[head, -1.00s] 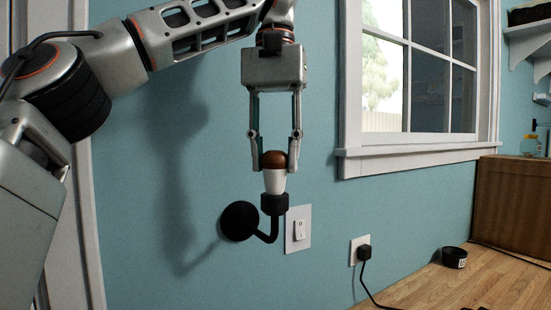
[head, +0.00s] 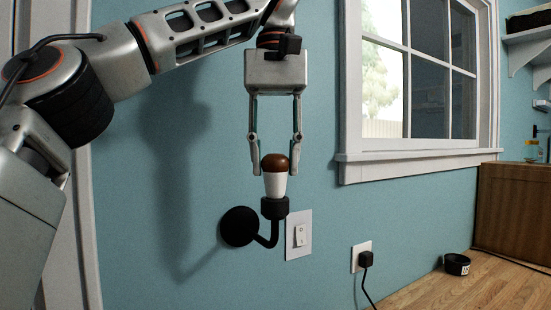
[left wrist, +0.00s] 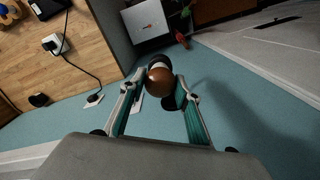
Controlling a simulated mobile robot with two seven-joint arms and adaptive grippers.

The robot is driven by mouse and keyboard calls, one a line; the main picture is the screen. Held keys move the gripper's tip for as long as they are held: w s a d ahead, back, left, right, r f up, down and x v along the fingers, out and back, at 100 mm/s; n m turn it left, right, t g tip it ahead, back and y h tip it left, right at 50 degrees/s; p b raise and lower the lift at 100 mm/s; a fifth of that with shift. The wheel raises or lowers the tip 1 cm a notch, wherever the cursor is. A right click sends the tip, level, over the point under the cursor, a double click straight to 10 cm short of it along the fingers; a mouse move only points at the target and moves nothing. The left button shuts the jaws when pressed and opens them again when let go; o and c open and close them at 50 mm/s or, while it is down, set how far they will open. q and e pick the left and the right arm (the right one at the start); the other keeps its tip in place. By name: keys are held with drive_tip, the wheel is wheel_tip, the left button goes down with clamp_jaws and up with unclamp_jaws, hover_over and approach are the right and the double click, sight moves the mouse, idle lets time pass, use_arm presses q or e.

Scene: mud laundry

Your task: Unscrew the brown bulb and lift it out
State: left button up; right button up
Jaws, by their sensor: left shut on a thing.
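The brown bulb (head: 275,162) has a brown rounded top and a white lower part. It stands upright in the black socket (head: 274,208) of a wall lamp with a curved arm and a round wall plate (head: 239,227). My left gripper (head: 275,172) points down from above, with a finger on each side of the bulb, and is shut on it. In the left wrist view the brown top (left wrist: 159,82) sits between the two fingertips (left wrist: 157,90). Where the fingers touch the bulb is hard to see. My right gripper is in neither view.
A light switch (head: 299,235) is on the wall just right of the lamp.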

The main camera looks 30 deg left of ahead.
use_arm(q)
drive_tip(key=shift+f+n+b, duration=0.15)
drive_tip(key=shift+n+b, duration=0.45)
drive_tip(key=shift+b, duration=0.05)
drive_tip(key=shift+n+b, duration=0.9)
drive_tip(key=shift+b, duration=0.05)
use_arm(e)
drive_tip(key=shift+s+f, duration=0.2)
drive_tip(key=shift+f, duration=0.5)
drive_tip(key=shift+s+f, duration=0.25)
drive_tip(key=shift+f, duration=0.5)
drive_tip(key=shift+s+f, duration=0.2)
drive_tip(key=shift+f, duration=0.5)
use_arm(q)
drive_tip(key=o, duration=1.2)
drive_tip(key=c, duration=0.4)
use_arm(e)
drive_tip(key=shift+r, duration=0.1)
